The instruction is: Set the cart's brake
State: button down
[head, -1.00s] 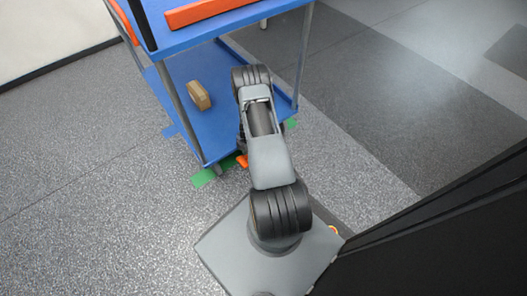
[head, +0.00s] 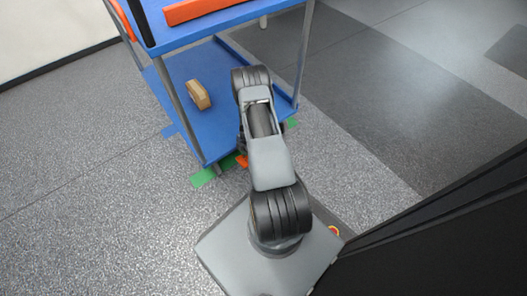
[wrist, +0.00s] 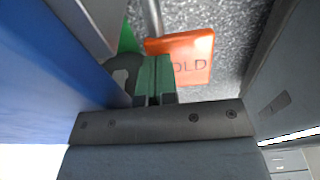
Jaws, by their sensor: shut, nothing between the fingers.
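The blue two-shelf cart (head: 213,128) stands at the top middle of the head view. An orange pedal (head: 241,161) shows low at its near edge, partly hidden by my arm. In the wrist view the same pedal (wrist: 196,72) is a flat orange plate on a grey rod, with the letters "OLD" visible and its left part covered. My gripper (wrist: 155,62) is shut and empty, its green fingers together, overlapping the pedal's left edge in the picture. I cannot tell whether they touch it. In the head view my gripper is hidden under the arm.
A brown box (head: 198,94) lies on the cart's lower shelf. An orange bar (head: 205,10) is on the upper shelf. Green tape (head: 204,178) marks the floor by the cart's near corner. A dark cabinet-like surface fills the lower right. Floor to the left is clear.

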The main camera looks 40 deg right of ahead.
jog(key=shift+f, duration=0.2)
jog(key=shift+r, duration=0.2)
jog(key=shift+r+p, duration=1.65)
jog(key=shift+r, duration=1.7)
